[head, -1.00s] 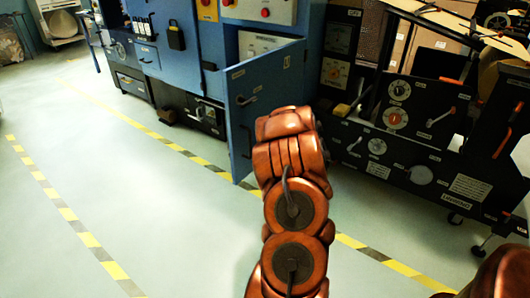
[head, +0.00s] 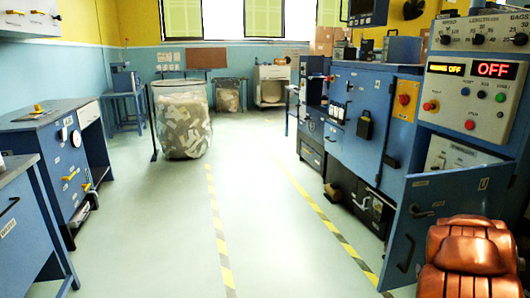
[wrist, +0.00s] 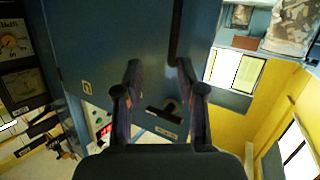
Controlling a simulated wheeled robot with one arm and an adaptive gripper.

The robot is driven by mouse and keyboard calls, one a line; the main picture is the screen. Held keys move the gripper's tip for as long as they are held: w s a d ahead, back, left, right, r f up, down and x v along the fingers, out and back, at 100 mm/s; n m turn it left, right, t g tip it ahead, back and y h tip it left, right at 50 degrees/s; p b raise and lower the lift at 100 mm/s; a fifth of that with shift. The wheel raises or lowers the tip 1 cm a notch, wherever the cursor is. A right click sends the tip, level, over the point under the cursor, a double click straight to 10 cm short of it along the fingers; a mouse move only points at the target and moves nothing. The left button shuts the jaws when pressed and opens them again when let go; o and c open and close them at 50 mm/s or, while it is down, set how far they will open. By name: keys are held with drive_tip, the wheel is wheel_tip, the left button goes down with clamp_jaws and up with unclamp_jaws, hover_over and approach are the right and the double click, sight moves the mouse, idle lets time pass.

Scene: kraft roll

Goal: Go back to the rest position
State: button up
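My gripper (wrist: 160,72) shows in the wrist view with its two dark fingers spread apart and nothing between them. The blue cabinet door (wrist: 105,35) fills the view behind the fingers; I cannot tell whether they touch it. In the head view my copper-coloured arm (head: 468,258) is at the bottom right, beside the open blue door (head: 425,225). My gripper itself is not visible in the head view.
A blue machine (head: 355,100) with a control panel (head: 470,85) reading OFF in red stands at the right. Blue workbenches (head: 50,125) line the left. A round bin (head: 182,120) stands farther back. The floor between the yellow-black lines (head: 222,245) is clear.

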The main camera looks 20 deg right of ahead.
drive_tip(key=w+a+r+n+g+y+p, duration=0.1)
drive_tip(key=a+r+g+y+p, duration=0.5)
drive_tip(key=a+r+p, duration=1.1)
drive_tip(key=s+a+r+n+g+y+p, duration=0.1)
drive_tip(key=s+a+r, duration=0.4)
drive_tip(key=a, duration=0.5)
drive_tip(key=s+a+r+n+g+y+p, duration=0.1)
drive_tip(key=s+a+r+n+g+p, duration=0.1)
drive_tip(key=s+a+r, duration=0.4)
drive_tip(key=s+a+r+n+g+p, duration=0.1)
drive_tip(key=s+a+r+g+p, duration=0.2)
drive_tip(key=s+a, duration=0.8)
drive_tip(key=a+r+g, duration=0.2)
drive_tip(key=a+r, duration=0.1)
drive_tip(key=a, duration=0.2)
drive_tip(key=shift+s+a+r+n+y, duration=0.2)
drive_tip(key=shift+s+r+n+y, duration=0.1)
drive_tip(key=shift+s+y, duration=0.1)
drive_tip(key=shift+d, duration=0.15)
